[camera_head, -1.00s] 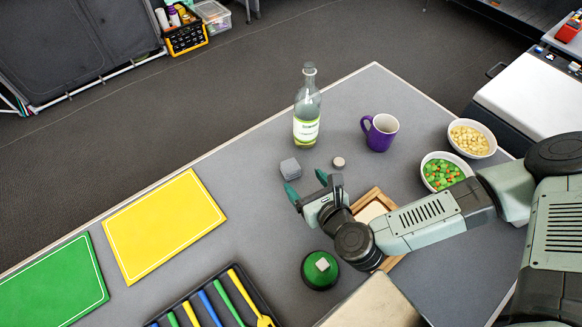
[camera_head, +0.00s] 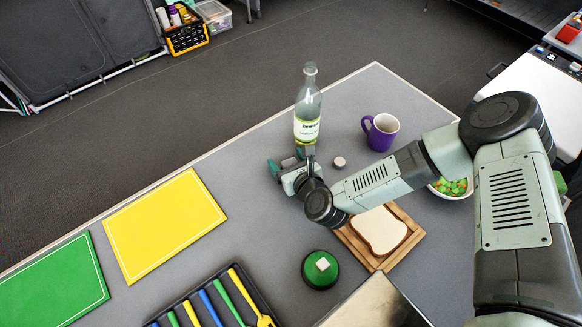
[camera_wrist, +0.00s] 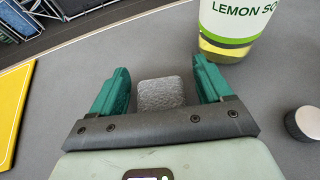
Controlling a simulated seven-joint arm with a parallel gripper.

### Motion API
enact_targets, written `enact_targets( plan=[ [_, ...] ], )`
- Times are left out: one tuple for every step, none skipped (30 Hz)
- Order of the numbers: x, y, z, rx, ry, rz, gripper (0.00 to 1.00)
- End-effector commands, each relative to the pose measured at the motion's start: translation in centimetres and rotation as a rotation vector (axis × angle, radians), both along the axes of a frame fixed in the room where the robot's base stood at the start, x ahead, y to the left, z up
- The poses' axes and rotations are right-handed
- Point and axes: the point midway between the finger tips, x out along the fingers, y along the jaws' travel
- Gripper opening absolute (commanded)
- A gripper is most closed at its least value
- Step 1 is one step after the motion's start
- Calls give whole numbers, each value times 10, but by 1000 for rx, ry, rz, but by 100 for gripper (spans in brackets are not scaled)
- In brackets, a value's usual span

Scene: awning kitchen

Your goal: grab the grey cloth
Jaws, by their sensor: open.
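The grey cloth (camera_wrist: 160,93) is a small, folded grey block on the grey table. In the wrist view it lies between the two green fingers of my gripper (camera_wrist: 161,88), with a gap on each side. My gripper (camera_head: 288,164) is open and low over the table, just in front of the bottle. In the head view the cloth is hidden behind my gripper.
A lemon soda bottle (camera_head: 307,115) stands just beyond my gripper, close to it. A small round cap (camera_head: 339,162) and a purple mug (camera_head: 381,132) are to the right. Bread (camera_head: 379,230) on a wooden board and a green dome (camera_head: 320,270) are nearer. The table left of my gripper is clear.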

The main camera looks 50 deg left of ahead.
Motion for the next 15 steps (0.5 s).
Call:
enact_targets(
  plan=[
    [0,0,0,0,0,0,79],
    [0,0,0,-1,0,0,79],
    [0,0,0,-1,0,0,79],
    [0,0,0,-1,0,0,79],
    [0,0,0,-1,0,0,79],
    [0,0,0,-1,0,0,73],
    [0,0,0,-1,0,0,68],
    [0,0,0,0,0,0,63],
    [0,0,0,-1,0,0,57],
    [0,0,0,-1,0,0,53],
    [0,0,0,-1,0,0,48],
    [0,0,0,-1,0,0,42],
    [0,0,0,-1,0,0,37],
    [0,0,0,-1,0,0,33],
    [0,0,0,-1,-1,0,27]
  ],
)
